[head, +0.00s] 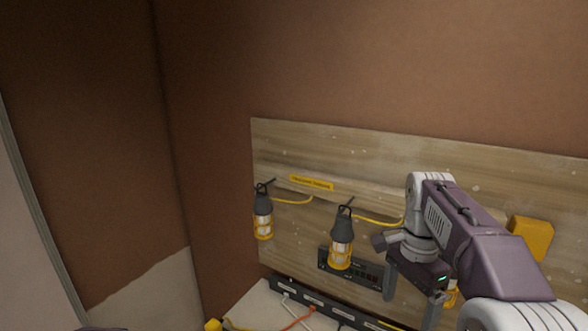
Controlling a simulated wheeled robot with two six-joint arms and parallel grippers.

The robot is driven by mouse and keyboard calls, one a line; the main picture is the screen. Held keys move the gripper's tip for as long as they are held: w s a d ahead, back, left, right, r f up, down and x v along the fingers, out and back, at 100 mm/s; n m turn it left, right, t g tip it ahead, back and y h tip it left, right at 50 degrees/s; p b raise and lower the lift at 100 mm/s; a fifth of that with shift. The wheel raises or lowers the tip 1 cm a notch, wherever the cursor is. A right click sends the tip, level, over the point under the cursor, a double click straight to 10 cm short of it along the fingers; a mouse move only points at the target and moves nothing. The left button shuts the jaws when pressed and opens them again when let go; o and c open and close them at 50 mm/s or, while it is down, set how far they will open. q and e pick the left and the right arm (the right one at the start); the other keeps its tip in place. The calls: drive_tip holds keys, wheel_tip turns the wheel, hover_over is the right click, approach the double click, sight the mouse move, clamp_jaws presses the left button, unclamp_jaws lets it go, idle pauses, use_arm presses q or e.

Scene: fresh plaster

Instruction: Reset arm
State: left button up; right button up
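My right arm comes in from the right side of the head view, in front of a wooden board on the wall. Its gripper (410,309) points down with its two fingers apart, and I see nothing between them. It is to the right of a hanging lantern (341,247) with a dark top and a yellow cage. My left gripper is not in view.
A second lantern (263,218) hangs on the left of the wooden board (420,152). A yellow box (531,237) is at the right, and a partly hidden yellow item (451,296) shows behind my gripper. A dark device (368,276), a power strip (315,301) and cables sit low down.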

drive_tip(key=s+a+f+n+b, duration=0.1)
drive_tip(key=s+f+n+b, duration=0.1)
drive_tip(key=f, duration=0.8)
drive_tip(key=s+a+f+n+t+b, duration=0.1)
drive_tip(key=s+f+n, duration=0.4)
drive_tip(key=f, duration=0.5)
drive_tip(key=s+a+f+n+t+b, duration=0.1)
drive_tip(key=s+f+n+b, duration=0.3)
drive_tip(key=f, duration=0.6)
drive_tip(key=a+n+b, duration=0.1)
drive_tip(key=n, duration=0.1)
drive_tip(key=shift+a+f+n, duration=0.35)
drive_tip(key=shift+a+n, duration=0.05)
drive_tip(key=shift+w, duration=0.1)
